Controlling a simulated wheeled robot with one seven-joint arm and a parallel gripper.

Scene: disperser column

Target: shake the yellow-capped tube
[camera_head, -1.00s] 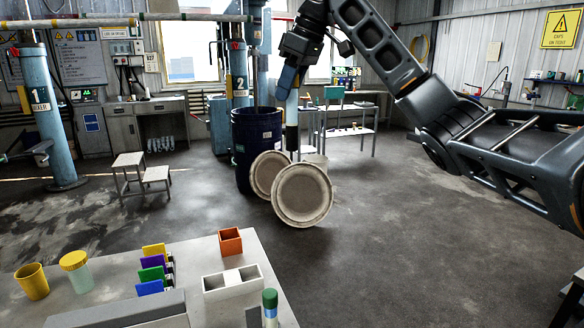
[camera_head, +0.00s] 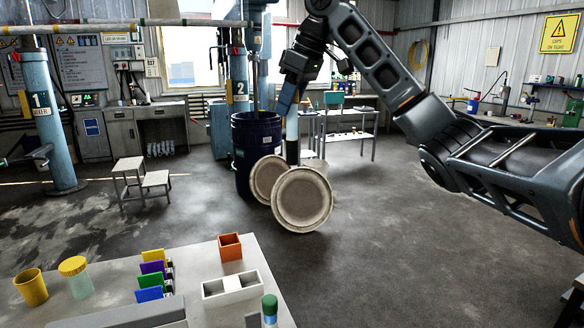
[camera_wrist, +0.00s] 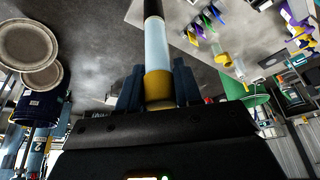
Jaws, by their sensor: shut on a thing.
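The yellow-capped tube is in my gripper (camera_wrist: 158,88). In the wrist view its yellow cap (camera_wrist: 158,86) sits between the two fingers, and its pale body (camera_wrist: 155,45) runs away to a dark far end. In the head view my gripper (camera_head: 289,104) points down in mid-air, and the pale tube (camera_head: 291,128) hangs below it, roughly upright, with its dark part lowest. The cap is hidden by the fingers in the head view.
A table (camera_head: 205,308) in front holds a yellow cup (camera_head: 32,287), a yellow-lidded jar (camera_head: 75,277), coloured plates, an orange box (camera_head: 230,247), a white box (camera_head: 231,287) and a green-capped tube (camera_head: 270,310). A dark blue barrel (camera_head: 256,150) and round discs (camera_head: 302,199) stand behind.

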